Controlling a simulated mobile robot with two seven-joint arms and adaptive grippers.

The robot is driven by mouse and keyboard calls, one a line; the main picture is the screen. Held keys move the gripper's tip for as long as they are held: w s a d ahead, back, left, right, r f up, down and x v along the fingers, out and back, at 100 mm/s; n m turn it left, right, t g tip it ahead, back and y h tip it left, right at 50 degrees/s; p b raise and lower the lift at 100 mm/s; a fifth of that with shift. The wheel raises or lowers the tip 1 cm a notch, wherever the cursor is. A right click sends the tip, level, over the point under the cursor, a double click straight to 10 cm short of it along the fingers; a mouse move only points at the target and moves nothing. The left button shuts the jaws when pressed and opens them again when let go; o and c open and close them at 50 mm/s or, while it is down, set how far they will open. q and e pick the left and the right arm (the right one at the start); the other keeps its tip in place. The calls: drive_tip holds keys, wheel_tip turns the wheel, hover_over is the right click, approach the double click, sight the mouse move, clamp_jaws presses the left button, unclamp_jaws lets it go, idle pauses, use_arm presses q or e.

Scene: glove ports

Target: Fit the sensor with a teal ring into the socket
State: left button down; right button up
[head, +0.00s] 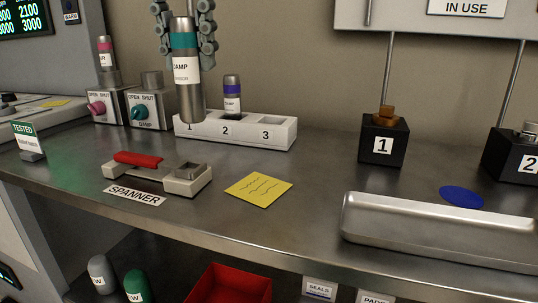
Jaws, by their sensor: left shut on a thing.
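The sensor with a teal ring (184,40) is a metal cylinder with a white label reading "AMP" in part. My left gripper (187,48) is shut on its upper part from both sides. The sensor hangs roughly upright, its lower end overlapping the left end of the white numbered rack (280,138); I cannot tell whether it touches. A box with a teal knob (150,112), marked OPEN, SHUT and apparently DAMP, stands left of it. A grey cylindrical socket (152,80) is on top and looks empty. My right gripper is not in view.
A purple-ringed sensor (232,95) stands in rack place 2. A pink-ringed sensor (106,60) stands on the pink-knobbed box (103,107). The spanner holder (185,180), yellow note (258,187), black block 1 (383,145) and metal tray (430,225) are on the bench.

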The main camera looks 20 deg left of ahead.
use_arm(q)
drive_tip(key=shift+w+d+f, duration=0.65)
drive_tip(key=shift+d+f, duration=1.05)
drive_tip(key=shift+f, duration=0.05)
drive_tip(key=shift+w+d+f, duration=0.65)
drive_tip(key=shift+d+f, duration=1.1)
drive_tip(key=shift+f, duration=0.05)
drive_tip(key=shift+w+d+f, duration=0.65)
drive_tip(key=shift+d+f, duration=1.05)
drive_tip(key=shift+f, duration=0.05)
drive_tip(key=shift+f, duration=0.15)
drive_tip(key=c, duration=1.2)
unclamp_jaws()
drive_tip(key=shift+o, duration=0.2)
